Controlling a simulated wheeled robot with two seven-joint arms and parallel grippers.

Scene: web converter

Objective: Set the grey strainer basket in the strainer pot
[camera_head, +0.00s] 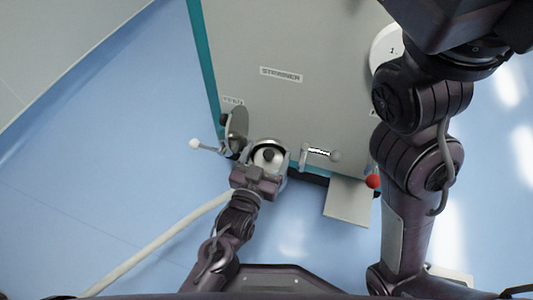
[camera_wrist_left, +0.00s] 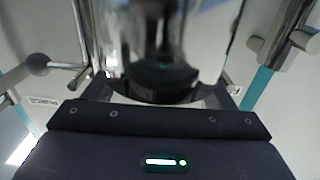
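The strainer pot (camera_head: 283,152) is a shiny round metal vessel at the machine's front edge in the head view. Its round lid (camera_head: 237,128) stands open on the left. A pale grey round piece with a dark centre (camera_head: 268,157), perhaps the strainer basket, shows within the pot's outline; I cannot tell how deep it sits. My left gripper (camera_head: 259,172) is at the near side of the pot. In the left wrist view a polished metal cylinder (camera_wrist_left: 160,45) fills the space in front of my left gripper. My right gripper is out of view.
The grey machine panel (camera_head: 290,45) carries a strainer label (camera_head: 281,74). A rod with a white ball (camera_head: 195,144) sticks out left of the lid. A metal handle (camera_head: 318,152) and red knob (camera_head: 373,181) lie right. A pale hose (camera_head: 165,242) crosses the blue floor.

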